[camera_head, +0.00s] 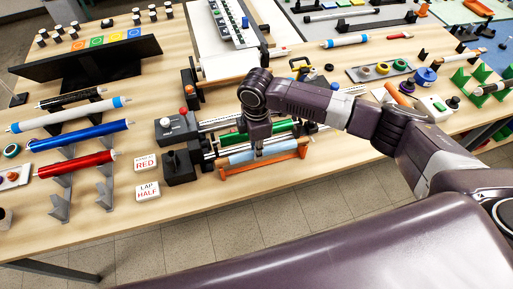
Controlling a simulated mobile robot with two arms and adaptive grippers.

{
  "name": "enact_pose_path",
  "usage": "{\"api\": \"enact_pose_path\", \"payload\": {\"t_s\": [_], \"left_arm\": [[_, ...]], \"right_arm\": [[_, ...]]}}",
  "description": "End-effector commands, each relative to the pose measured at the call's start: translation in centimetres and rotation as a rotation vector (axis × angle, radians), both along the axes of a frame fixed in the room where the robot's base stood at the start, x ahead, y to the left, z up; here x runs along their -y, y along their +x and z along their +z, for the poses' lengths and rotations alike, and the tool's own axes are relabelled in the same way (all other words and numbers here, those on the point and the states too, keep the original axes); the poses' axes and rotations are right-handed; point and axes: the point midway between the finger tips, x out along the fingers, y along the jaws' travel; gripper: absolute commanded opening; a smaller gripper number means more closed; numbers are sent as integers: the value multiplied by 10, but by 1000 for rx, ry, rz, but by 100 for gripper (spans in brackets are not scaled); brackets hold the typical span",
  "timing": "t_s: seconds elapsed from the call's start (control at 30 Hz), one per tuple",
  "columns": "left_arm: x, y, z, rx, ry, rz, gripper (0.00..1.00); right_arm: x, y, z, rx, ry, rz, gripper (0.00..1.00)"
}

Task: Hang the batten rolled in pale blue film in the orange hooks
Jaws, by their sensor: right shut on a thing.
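The batten rolled in pale blue film (239,158) lies lengthwise along the orange hooks (232,172) near the front edge of the table. An orange hook end shows at each end of it. I cannot tell whether it rests in the hooks or is held just above them. My right gripper (260,153) points down over the middle of the batten and is shut on it, hiding that part. My left gripper is not in view.
A winding machine with a green roll (232,138) stands right behind the hooks. A black block (179,167) is close on the left, beside cards reading RED (146,163) and LAP HALF (148,191). Red (75,164) and blue (80,136) rolls lie on grey hooks further left.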

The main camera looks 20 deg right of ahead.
Motion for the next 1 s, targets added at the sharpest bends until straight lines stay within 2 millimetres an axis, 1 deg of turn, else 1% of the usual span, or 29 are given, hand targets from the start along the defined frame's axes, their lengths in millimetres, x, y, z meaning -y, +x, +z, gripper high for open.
{"api": "enact_pose_path", "payload": {"t_s": [0.03,0.07,0.23,0.5,0.63,0.77,1.0], "left_arm": [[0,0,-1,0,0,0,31],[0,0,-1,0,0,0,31],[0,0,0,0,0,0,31],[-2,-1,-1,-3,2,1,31],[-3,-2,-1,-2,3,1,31],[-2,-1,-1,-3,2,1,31],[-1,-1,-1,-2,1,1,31]], "right_arm": [[0,0,-1,0,0,0,0],[0,0,-1,0,0,0,15],[0,0,-1,0,0,0,34],[0,0,-1,0,0,0,34],[0,0,7,0,0,0,34],[-1,1,29,3,2,0,34],[0,1,81,3,1,0,34]]}}
